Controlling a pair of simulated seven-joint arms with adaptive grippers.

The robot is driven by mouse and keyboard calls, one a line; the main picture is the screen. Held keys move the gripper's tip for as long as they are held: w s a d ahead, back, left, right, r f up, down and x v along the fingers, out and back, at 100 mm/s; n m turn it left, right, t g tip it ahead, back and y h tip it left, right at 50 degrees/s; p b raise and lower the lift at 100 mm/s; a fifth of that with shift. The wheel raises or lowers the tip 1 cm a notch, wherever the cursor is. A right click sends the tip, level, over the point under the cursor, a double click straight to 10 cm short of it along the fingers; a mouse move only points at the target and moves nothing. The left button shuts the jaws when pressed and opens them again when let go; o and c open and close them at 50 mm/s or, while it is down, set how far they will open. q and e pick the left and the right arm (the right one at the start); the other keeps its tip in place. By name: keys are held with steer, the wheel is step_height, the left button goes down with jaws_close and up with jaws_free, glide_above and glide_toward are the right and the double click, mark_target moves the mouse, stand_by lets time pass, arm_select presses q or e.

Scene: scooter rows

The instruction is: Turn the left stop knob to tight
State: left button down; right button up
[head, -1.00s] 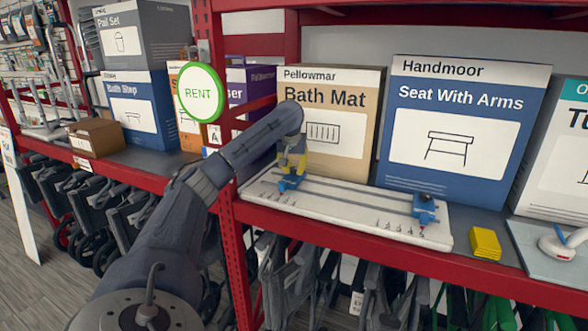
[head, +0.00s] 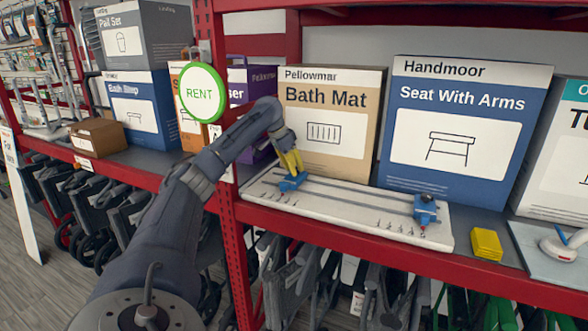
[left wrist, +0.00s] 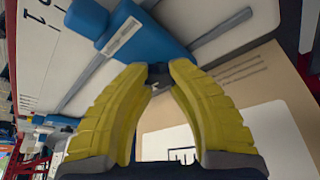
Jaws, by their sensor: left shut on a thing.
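The left stop (head: 292,184) is a blue block on the left end of a white board (head: 340,205) with two grey rails and scale marks. My left gripper (head: 296,173) has yellow fingers that come down onto this stop from above, leaning left at the top. In the left wrist view, the gripper (left wrist: 157,72) is shut on a small dark knob (left wrist: 158,78) at the edge of the blue stop (left wrist: 148,38). The fingertips hide most of the knob, and its setting cannot be read. My right gripper is not in view.
A second blue stop (head: 425,210) sits at the board's right end. A yellow block (head: 486,243) lies right of the board. The Bath Mat box (head: 335,120) and Seat With Arms box (head: 462,130) stand close behind. A red upright (head: 226,200) stands left of the board.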

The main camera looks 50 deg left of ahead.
arm_select(q)
steer(key=m+h, duration=0.1)
steer(key=m, duration=0.3)
steer(key=shift+w+a+m+g+h, duration=0.1)
steer(key=shift+m+g+h, duration=0.2)
steer(key=shift+h, duration=0.1)
steer(key=c, duration=2.1)
jaws_free()
steer(key=o, duration=0.7)
steer(key=shift+w, duration=0.15)
steer(key=shift+c, duration=0.2)
steer(key=o, duration=0.5)
step_height(320, 180, up, 10)
